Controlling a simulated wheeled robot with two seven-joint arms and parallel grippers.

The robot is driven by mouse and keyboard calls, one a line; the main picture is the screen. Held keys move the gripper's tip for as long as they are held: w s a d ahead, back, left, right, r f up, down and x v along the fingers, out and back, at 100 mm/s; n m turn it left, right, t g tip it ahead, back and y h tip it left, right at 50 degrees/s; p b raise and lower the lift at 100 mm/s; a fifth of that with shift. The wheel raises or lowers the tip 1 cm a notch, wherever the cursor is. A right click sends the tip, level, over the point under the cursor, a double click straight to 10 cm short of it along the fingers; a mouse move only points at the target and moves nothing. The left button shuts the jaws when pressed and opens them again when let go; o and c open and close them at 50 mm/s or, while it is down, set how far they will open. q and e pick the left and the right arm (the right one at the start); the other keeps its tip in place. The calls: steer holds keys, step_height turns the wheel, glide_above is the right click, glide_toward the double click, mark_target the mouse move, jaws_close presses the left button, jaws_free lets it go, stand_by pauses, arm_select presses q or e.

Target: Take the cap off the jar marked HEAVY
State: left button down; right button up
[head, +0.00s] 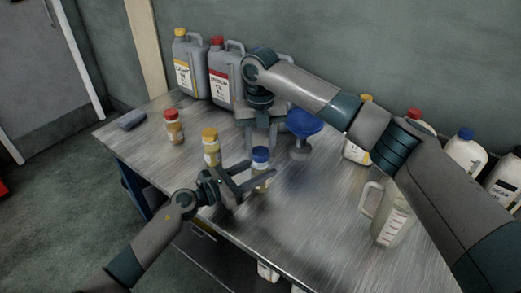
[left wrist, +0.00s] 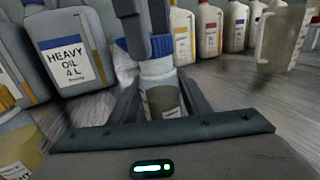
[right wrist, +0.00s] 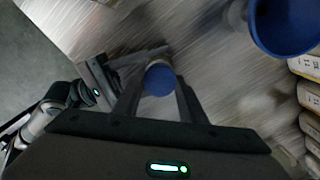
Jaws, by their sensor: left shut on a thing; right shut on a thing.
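A small jar (head: 262,168) with a blue cap (head: 260,154) stands upright near the table's front edge; its label cannot be read. My left gripper (head: 259,179) is shut around the jar's body, which also shows in the left wrist view (left wrist: 163,98). My right gripper (head: 262,146) comes down from above and is shut on the blue cap, seen from above in the right wrist view (right wrist: 159,79). The cap looks seated on the jar. A yellow-capped jar (head: 211,150) and a red-capped jar (head: 174,130) stand to the left.
Large grey cans (head: 222,78) stand at the back; one reads HEAVY OIL in the left wrist view (left wrist: 68,52). A blue funnel (head: 304,122) stands behind the jar to the right. A clear jug (head: 392,218) and several white bottles (head: 466,155) are at the right.

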mark_target(261, 151)
steer(key=shift+r, duration=0.55)
steer(key=shift+r, duration=1.95)
arm_select(q)
steer(key=c, duration=0.9)
jaws_free()
steer(key=b+v, duration=0.2)
steer(key=v, duration=0.9)
steer(key=shift+f+b, duration=0.2)
steer(key=shift+b, duration=0.1)
arm_select(e)
step_height(261, 151, down, 3)
steer(key=shift+r, duration=0.2)
arm_select(q)
steer(key=shift+s+a+r, duration=0.15)
steer(key=shift+s+a, duration=0.2)
arm_select(e)
steer(key=shift+f, duration=0.1)
